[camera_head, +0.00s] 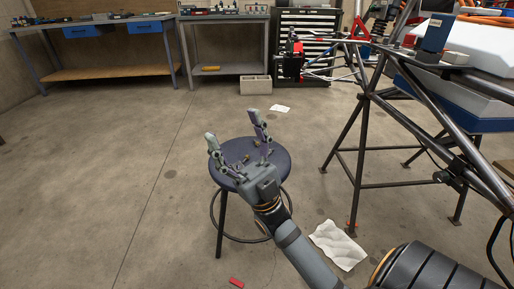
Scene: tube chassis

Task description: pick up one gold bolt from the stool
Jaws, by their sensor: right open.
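A round stool with a dark blue seat (281,163) stands in the middle of the floor. My right gripper (232,127) is over the seat, its two fingers spread wide and pointing away from me. Nothing shows held between them. A small gold-brown piece, seemingly a gold bolt (245,158), lies on the seat between the fingers. It is too small to see clearly. My gripper and wrist hide the near part of the seat, so other bolts there cannot be seen. My left gripper is not in view.
A tube chassis (365,95) on a metal stand is right of the stool. Crumpled white paper (338,245) and a red piece (236,282) lie on the floor. Workbenches (95,28) and a drawer cabinet (305,22) line the back. The floor left of the stool is clear.

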